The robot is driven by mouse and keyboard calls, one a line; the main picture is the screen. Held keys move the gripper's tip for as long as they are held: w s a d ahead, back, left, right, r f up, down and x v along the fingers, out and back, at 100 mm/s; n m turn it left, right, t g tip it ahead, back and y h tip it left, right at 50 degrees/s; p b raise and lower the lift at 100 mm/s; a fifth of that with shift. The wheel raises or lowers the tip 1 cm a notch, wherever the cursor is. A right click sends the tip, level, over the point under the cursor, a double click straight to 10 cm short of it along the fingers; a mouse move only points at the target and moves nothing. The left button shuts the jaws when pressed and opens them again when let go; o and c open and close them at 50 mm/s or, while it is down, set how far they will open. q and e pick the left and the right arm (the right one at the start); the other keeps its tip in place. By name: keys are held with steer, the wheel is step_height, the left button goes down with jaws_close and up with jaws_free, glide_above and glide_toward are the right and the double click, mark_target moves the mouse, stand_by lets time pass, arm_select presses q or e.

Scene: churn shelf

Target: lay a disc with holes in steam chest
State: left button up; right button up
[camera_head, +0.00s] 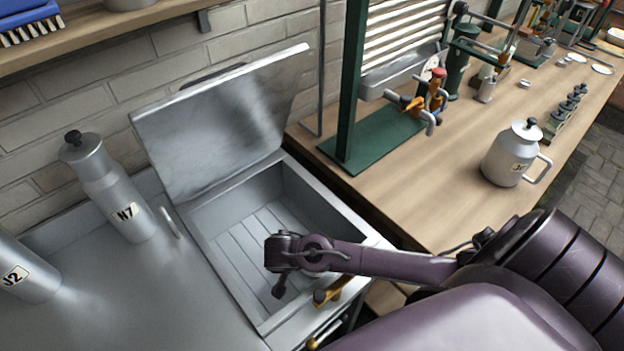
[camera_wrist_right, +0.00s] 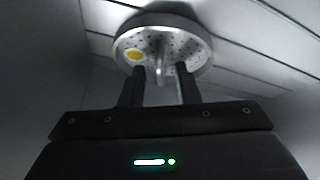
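The steam chest (camera_head: 290,200) is an open metal box with a slatted floor and its lid (camera_head: 220,120) raised against the wall. My right gripper (camera_head: 282,262) is inside or just over the chest opening, pointing down; its fingertips are hidden in the head view. In the right wrist view a round grey disc with holes (camera_wrist_right: 190,48) is ahead of my right fingers (camera_wrist_right: 158,75), with the slats behind it. A thin upright handle at its middle stands between the fingers, with gaps on both sides. A yellow mark shows on the disc. My left gripper is out of view.
A metal bottle marked N7 (camera_head: 120,195) and another marked J2 (camera_head: 25,270) stand on the metal top left of the chest. A lidded can (camera_head: 513,155) stands on the wooden bench (camera_head: 420,195), with a green stand (camera_head: 375,140) nearer the chest.

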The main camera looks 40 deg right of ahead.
steer(key=v, duration=1.2)
steer(key=shift+r, duration=0.2)
